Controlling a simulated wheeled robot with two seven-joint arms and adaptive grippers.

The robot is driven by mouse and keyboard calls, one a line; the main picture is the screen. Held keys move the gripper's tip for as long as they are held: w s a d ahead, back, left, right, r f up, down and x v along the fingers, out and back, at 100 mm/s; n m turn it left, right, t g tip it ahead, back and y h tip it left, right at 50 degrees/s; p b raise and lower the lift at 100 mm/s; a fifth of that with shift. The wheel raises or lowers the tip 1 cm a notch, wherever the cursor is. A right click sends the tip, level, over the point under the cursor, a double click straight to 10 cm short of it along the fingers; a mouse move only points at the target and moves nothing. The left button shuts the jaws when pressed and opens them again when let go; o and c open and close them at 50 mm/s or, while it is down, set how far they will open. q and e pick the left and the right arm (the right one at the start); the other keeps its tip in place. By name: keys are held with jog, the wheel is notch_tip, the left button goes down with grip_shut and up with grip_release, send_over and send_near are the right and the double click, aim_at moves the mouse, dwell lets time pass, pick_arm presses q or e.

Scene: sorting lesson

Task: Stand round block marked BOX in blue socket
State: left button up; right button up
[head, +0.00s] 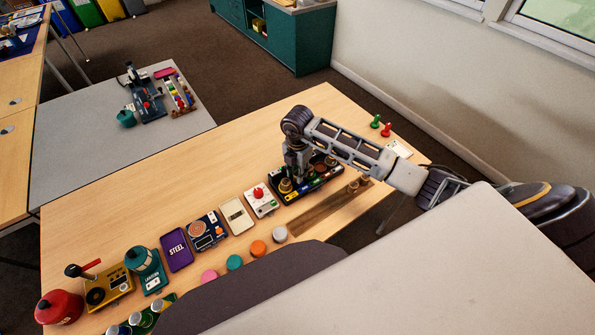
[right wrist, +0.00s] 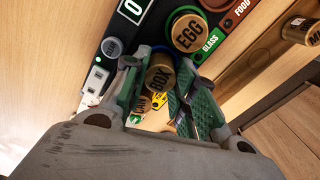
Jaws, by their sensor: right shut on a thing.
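The round gold block marked BOX (right wrist: 159,78) is between the green-padded fingers of my right gripper (right wrist: 158,92), which is shut on it. Blue shows just behind the block at the black socket board (right wrist: 115,22); I cannot tell whether the block is seated or held above. A gold block marked EGG (right wrist: 188,32) stands beside it, next to a green GLASS label. In the head view my right gripper (head: 297,172) points down at the left part of the socket board (head: 283,199). My left gripper is not in view.
A wooden tray (head: 325,209) with gold blocks lies in front of the board. A white device with a red knob (head: 260,197), a cream case (head: 236,216) and a purple STEEL case (head: 176,250) stand to the left. Behind the board, the tabletop is clear.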

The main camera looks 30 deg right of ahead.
jog(key=shift+f, duration=0.45)
jog(key=o, duration=0.5)
jog(key=shift+r, duration=0.1)
